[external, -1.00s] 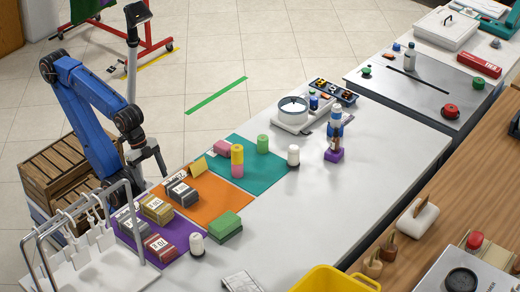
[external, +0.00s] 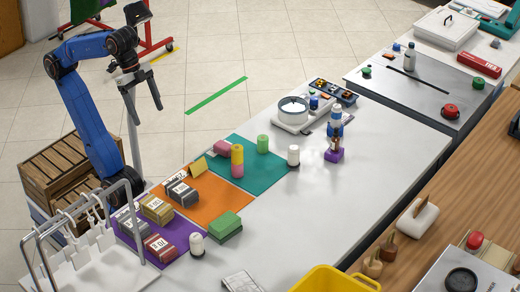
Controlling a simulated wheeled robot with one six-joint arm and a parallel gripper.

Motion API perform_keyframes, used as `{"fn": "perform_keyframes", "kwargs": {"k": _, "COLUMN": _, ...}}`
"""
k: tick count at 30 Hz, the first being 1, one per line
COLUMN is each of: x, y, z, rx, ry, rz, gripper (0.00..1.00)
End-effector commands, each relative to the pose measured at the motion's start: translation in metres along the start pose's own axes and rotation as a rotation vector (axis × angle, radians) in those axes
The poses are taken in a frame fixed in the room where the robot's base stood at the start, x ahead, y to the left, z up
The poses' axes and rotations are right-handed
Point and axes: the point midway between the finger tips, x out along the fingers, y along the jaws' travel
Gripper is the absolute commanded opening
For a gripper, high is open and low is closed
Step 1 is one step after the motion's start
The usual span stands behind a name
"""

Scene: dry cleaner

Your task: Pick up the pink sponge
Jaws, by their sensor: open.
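The pink sponge (external: 221,147) appears as a small pink block at the far left part of the teal mat (external: 262,180). It lies beside a standing yellow-and-pink cylinder (external: 237,155), which is close on its right. My gripper (external: 144,115) is open and empty, with its two dark fingers spread and pointing down. It hangs in the air to the left of the sponge, well apart from it, above the floor side of the table edge.
A green cylinder (external: 263,144) and white spool (external: 293,155) stand near the teal mat.

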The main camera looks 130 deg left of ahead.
Motion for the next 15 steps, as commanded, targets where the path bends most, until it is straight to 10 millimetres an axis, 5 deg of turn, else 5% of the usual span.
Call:
{"fn": "perform_keyframes", "kwargs": {"k": 8, "x": 0.009, "y": -0.027, "z": -0.032, "rx": -0.264, "ry": -0.068, "rz": -0.047, "gripper": 0.77}}
{"fn": "perform_keyframes", "kwargs": {"k": 15, "x": 0.020, "y": -0.074, "z": -0.068, "rx": -0.621, "ry": -0.145, "rz": -0.116, "gripper": 0.77}}
